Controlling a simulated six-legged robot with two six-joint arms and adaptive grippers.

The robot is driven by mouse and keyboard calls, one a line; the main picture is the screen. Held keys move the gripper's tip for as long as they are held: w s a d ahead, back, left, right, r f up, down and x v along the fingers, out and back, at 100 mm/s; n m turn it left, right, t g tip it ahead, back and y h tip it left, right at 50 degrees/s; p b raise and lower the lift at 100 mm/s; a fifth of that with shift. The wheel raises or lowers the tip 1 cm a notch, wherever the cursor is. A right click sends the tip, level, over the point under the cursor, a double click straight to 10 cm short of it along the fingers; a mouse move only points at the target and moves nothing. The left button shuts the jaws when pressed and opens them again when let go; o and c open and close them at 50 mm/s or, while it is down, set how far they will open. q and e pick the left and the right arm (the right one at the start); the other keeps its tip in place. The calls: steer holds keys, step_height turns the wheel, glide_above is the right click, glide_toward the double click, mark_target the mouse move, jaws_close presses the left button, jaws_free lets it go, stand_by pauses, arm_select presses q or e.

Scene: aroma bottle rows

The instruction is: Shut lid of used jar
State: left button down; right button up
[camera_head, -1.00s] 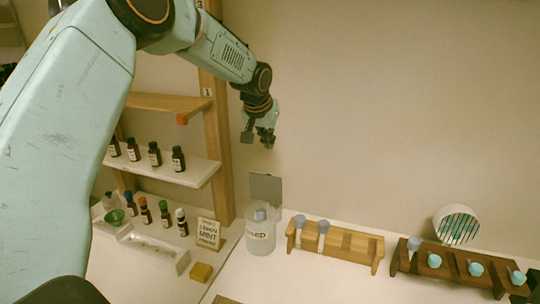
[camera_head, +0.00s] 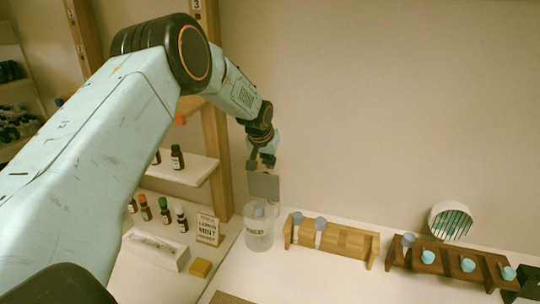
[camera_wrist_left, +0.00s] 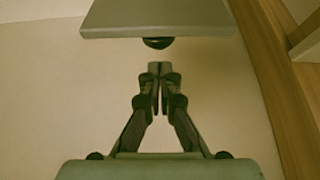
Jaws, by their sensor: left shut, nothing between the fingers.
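The used jar (camera_head: 259,238) is a clear, frosted container with dark lettering, standing on the white table near the wooden post. A blue-grey capped item shows inside it. Its flat grey lid (camera_head: 263,187) stands upright at the back of the rim, so the jar is open. My left gripper (camera_head: 262,163) is right above the lid's top edge, behind or at it; I cannot tell if they touch. In the left wrist view the gripper (camera_wrist_left: 160,70) has its fingers together and empty, with the grey lid plate (camera_wrist_left: 158,18) just beyond the tips. My right gripper is not seen.
A light wooden rack (camera_head: 345,243) with two capped tubes stands right of the jar. A dark wooden rack (camera_head: 455,265) with several tubes is farther right. A sign card (camera_head: 208,229), a yellow block (camera_head: 201,267) and small bottles on shelves are at left.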

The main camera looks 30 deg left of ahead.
arm_select(q)
steer(key=shift+s+d+f+p, duration=0.15)
steer(key=shift+s+p, duration=0.3)
steer(key=shift+s, duration=0.7)
steer(key=shift+d, duration=0.1)
